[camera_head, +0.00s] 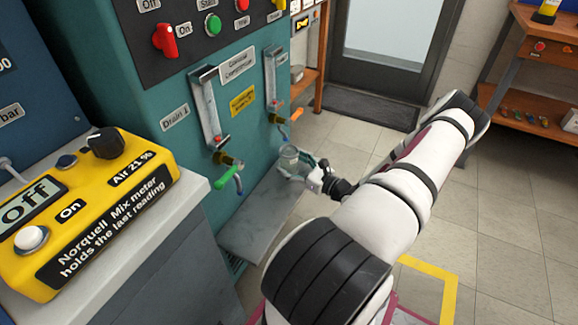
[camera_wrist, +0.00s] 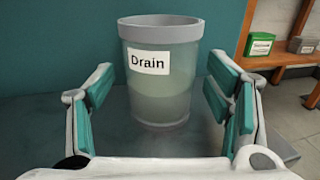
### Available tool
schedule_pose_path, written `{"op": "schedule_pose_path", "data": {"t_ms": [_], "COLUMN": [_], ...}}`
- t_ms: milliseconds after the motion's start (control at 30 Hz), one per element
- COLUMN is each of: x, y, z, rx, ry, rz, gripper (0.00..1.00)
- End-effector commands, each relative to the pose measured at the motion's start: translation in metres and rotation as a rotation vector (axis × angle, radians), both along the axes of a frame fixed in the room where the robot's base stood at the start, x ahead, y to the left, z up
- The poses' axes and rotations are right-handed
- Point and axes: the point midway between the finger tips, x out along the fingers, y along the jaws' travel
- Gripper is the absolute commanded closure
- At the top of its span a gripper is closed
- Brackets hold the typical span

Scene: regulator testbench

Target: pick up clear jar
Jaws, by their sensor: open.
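The clear jar (camera_wrist: 160,85) stands upright in the wrist view, with a white "Drain" label and a grey rim. It stands on a grey metal shelf (camera_head: 252,222) at the front of the teal cabinet. In the head view the jar (camera_head: 289,158) is small and partly behind my gripper's fingers. My gripper (camera_head: 300,172) is open, with its fingers (camera_wrist: 160,105) to the left and right of the jar. A gap shows on both sides, and neither finger appears to touch it.
The teal cabinet (camera_head: 170,88) rises behind the jar. A yellow meter box (camera_head: 90,215) sits on a counter at left. Open tiled floor (camera_head: 505,215) lies at right.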

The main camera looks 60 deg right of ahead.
Motion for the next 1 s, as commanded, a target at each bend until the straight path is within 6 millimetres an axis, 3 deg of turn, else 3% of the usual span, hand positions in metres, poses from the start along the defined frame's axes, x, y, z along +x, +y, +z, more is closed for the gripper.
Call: {"op": "schedule_pose_path", "data": {"t_ms": [100, 367, 600, 667, 700, 1000], "x": [0.0092, 0.011, 0.0108, 0.0108, 0.0108, 0.0108], "y": [-0.0017, -0.002, -0.002, -0.002, -0.002, -0.002], "z": [-0.0006, 0.0007, 0.0005, 0.0005, 0.0007, 0.0037], "rx": [-0.001, -0.001, 0.0, 0.0, 0.0, -0.001], "ry": [0.001, 0.001, 0.001, 0.001, 0.0, 0.001], "rz": [-0.001, -0.001, -0.001, -0.001, -0.001, -0.001], "gripper": [0.28, 0.28, 0.81, 0.81, 0.86, 0.86]}}
